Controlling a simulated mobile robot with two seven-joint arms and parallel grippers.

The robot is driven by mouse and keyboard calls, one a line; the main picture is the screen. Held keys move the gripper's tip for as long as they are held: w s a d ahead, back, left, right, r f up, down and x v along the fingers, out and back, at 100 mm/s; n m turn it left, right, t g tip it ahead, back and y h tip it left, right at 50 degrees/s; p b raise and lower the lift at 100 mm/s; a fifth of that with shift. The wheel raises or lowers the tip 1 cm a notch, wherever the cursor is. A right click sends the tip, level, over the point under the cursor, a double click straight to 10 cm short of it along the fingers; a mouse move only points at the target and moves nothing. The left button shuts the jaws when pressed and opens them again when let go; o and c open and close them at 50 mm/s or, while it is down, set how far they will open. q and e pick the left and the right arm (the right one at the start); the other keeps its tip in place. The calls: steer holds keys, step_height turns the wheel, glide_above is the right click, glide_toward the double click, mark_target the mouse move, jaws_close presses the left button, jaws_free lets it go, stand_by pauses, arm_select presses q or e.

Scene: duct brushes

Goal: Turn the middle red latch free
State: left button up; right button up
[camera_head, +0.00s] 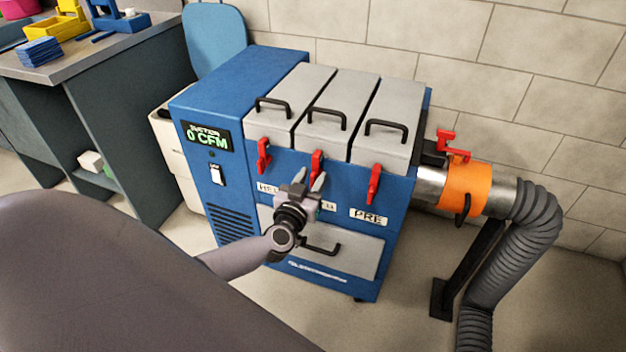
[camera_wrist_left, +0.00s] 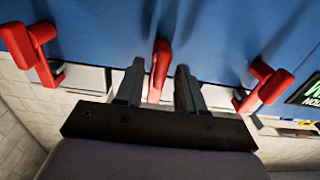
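The middle red latch (camera_head: 317,166) is on the front of the blue filter machine (camera_head: 240,95), below the middle grey lid. It points roughly up and down. My left gripper (camera_head: 308,181) is open, just in front of it and slightly below. In the left wrist view the middle latch (camera_wrist_left: 160,68) lies between the two grey fingers of the gripper (camera_wrist_left: 160,85), with a gap on each side. I see no clear contact. Part of the latch's lower end is hidden by the gripper in the head view. My right gripper is not in view.
Another red latch sits on each side, the left one (camera_head: 263,156) and the right one (camera_head: 374,184). Three grey lids with black handles top the machine. An orange collar (camera_head: 466,189) and grey duct hose (camera_head: 535,215) are at right. A workbench (camera_head: 100,50) stands at left.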

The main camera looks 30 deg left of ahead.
arm_select(q)
steer(key=shift+w+a, duration=0.1)
steer(key=shift+w, duration=0.4)
jaws_close()
